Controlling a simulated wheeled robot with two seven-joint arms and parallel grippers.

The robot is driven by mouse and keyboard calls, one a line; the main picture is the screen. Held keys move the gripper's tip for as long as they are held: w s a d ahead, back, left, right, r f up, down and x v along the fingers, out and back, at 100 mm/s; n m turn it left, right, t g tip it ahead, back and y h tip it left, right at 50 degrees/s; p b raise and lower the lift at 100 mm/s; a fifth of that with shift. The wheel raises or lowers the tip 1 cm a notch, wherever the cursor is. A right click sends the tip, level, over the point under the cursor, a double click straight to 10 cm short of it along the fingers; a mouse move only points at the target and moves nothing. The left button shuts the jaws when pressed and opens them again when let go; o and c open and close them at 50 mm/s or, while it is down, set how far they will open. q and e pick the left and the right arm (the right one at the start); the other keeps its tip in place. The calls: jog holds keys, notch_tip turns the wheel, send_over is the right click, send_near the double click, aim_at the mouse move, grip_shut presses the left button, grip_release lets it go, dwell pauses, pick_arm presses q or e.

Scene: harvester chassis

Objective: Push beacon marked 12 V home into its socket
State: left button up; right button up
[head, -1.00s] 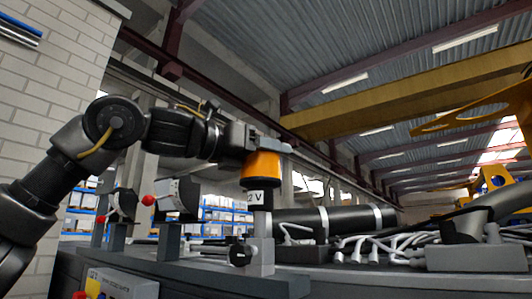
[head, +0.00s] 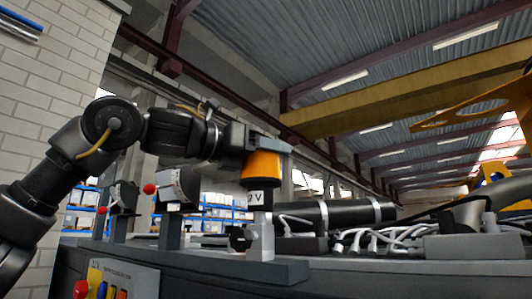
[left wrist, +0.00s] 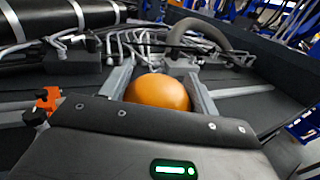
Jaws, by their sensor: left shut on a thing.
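The beacon (head: 263,167) has an orange dome and a dark base with a white label, of which "2 V" can be read. It stands upright on top of a grey post (head: 261,236) that has a dark knob at its side. In the left wrist view the orange dome (left wrist: 158,92) sits between the two grey fingers. The join between beacon and socket is too small to judge how deep it sits. My right gripper is not in view.
Two red-knobbed levers on posts (head: 178,188) stand left of the beacon. A black cylinder (head: 335,214) and pale hoses (head: 375,235) lie to the right.

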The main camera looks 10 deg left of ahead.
pick_arm(q)
jog(key=shift+f+b, duration=0.65)
jog(key=shift+f, duration=0.15)
jog(key=o, duration=1.4)
jog(key=shift+s, duration=0.1)
jog(key=shift+f, duration=0.1)
jog(key=shift+a, duration=0.1)
jog(key=shift+s+a+f+b, duration=0.1)
jog(key=shift+s+a+b, duration=0.1)
jog(key=shift+b, duration=0.1)
jog(key=b+v, duration=0.3)
jog(key=v, duration=0.7)
jog(key=shift+s, duration=0.1)
